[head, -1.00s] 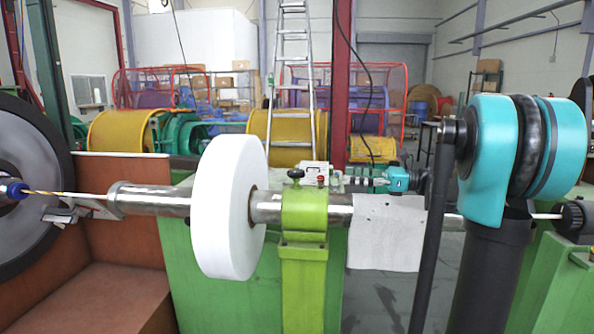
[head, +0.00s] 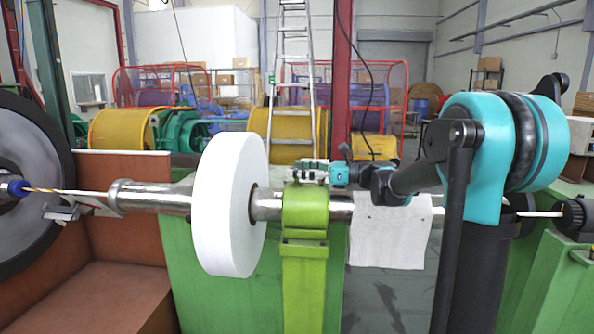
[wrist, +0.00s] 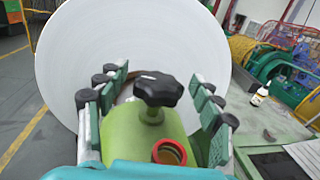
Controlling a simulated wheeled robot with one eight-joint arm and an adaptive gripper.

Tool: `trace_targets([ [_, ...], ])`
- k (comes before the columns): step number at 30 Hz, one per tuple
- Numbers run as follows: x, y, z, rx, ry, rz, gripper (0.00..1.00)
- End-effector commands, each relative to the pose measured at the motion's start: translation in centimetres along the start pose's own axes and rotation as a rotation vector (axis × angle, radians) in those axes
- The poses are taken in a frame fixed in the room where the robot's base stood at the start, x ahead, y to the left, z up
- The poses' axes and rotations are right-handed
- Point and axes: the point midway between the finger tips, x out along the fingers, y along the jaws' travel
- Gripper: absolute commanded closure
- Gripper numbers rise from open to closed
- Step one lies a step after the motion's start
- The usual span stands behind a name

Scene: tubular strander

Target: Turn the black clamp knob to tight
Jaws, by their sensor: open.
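The black clamp knob (wrist: 158,92) has a lobed head and sits on top of the lime-green clamp (wrist: 130,132) in the wrist view. In the head view, my gripper covers the knob above the clamp (head: 304,210). My gripper (wrist: 157,84) is open, with one finger pad row on each side of the knob and visible gaps between. It also shows in the head view (head: 305,171), low over the clamp. A red-rimmed round port (wrist: 169,152) lies on the clamp, on the near side of the knob.
A large white roll (head: 229,205) sits on the steel shaft (head: 155,197) just left of the clamp. A white sheet (head: 392,238) hangs from the shaft to the right. A small bottle (wrist: 261,92) stands on the green bench (wrist: 257,120).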

Motion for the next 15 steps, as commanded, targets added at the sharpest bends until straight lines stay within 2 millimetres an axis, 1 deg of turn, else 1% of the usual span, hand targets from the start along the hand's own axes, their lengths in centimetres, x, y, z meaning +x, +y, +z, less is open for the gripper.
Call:
trace_targets([
  [3, 0.54, 0.03, 0.0, 0.0, 0.0, 0.001, 0.34],
  [11, 0.62, 0.01, 0.0, 0.0, 0.0, 0.0, 0.34],
  [15, 0.6, 0.0, 0.0, 0.0, 0.0, 0.0, 0.5],
])
